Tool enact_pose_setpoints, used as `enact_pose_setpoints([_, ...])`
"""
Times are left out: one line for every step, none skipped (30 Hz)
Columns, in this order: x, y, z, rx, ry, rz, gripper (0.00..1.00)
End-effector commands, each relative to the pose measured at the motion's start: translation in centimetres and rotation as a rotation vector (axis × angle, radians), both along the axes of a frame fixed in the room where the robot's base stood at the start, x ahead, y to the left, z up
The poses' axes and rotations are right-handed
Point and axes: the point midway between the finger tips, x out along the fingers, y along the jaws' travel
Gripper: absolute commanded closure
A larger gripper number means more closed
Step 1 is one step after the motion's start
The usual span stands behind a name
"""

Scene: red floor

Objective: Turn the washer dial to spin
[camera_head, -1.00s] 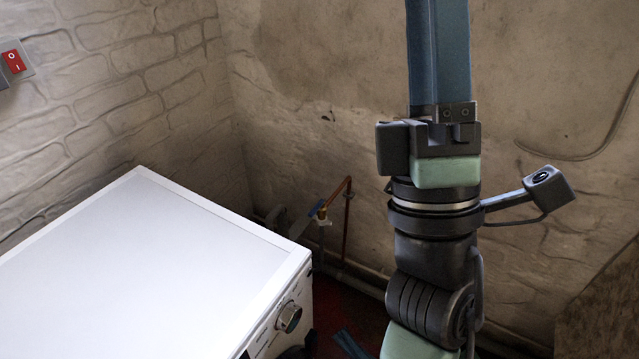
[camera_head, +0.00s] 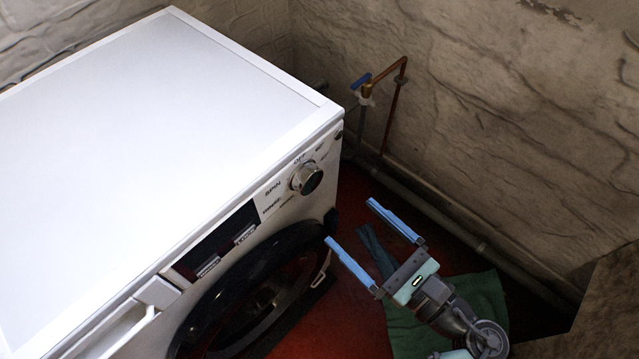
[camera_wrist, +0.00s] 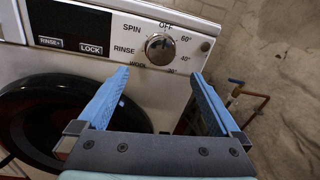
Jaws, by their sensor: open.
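The washer (camera_head: 150,130) is white, with a dark round door (camera_head: 250,290) on its front. Its dial (camera_head: 307,178) is a silver knob at the right end of the control panel; it also shows in the wrist view (camera_wrist: 160,48). Labels around it include SPIN at upper left, OFF above, RINSE to the left, and 60°, 40° and 30° on the right. Which label the dial points at is hard to tell. My gripper (camera_head: 350,222) is open and empty, in front of the washer and apart from the dial. In the wrist view its blue fingers (camera_wrist: 160,85) lie below and either side of the dial.
Copper pipes with a blue-handled valve (camera_head: 362,82) stand by the wall right of the washer. A green cloth (camera_head: 490,300) lies on the red floor beneath my arm. A brown block-like thing (camera_head: 610,310) is at lower right. Floor between washer and wall is narrow.

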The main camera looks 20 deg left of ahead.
Motion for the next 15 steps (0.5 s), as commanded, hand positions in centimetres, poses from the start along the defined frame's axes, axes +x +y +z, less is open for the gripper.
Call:
enact_pose_setpoints([0.4, 1.1, 0.1, 0.000, 0.001, 0.006, 0.00])
enact_pose_setpoints([0.7, 1.7, 0.1, 0.001, 0.000, 0.006, 0.00])
enact_pose_setpoints([1.0, 2.4, 0.2, 0.002, 0.000, 0.004, 0.00])
enact_pose_setpoints([1.3, 3.1, 0.2, 0.001, 0.000, 0.006, 0.00])
enact_pose_setpoints([1.6, 3.6, 0.2, 0.001, -0.001, 0.005, 0.00])
enact_pose_setpoints([2.0, 4.4, 0.2, 0.001, -0.001, 0.004, 0.00])
enact_pose_setpoints([2.3, 5.0, 0.2, 0.001, -0.001, 0.005, 0.00])
enact_pose_setpoints([2.5, 5.5, 0.2, 0.001, -0.001, 0.004, 0.00])
enact_pose_setpoints([2.9, 6.2, 0.2, 0.003, 0.000, 0.003, 0.00])
enact_pose_setpoints([3.1, 6.7, 0.2, 0.003, 0.000, 0.003, 0.00])
enact_pose_setpoints([3.3, 7.1, 0.2, 0.003, 0.000, 0.002, 0.00])
enact_pose_setpoints([3.6, 7.6, 0.2, 0.002, -0.001, 0.002, 0.00])
enact_pose_setpoints([3.8, 8.0, 0.1, 0.002, -0.001, 0.001, 0.00])
enact_pose_setpoints([3.9, 8.3, 0.1, 0.002, -0.001, 0.002, 0.00])
enact_pose_setpoints([4.1, 8.7, 0.1, 0.002, -0.001, 0.000, 0.00])
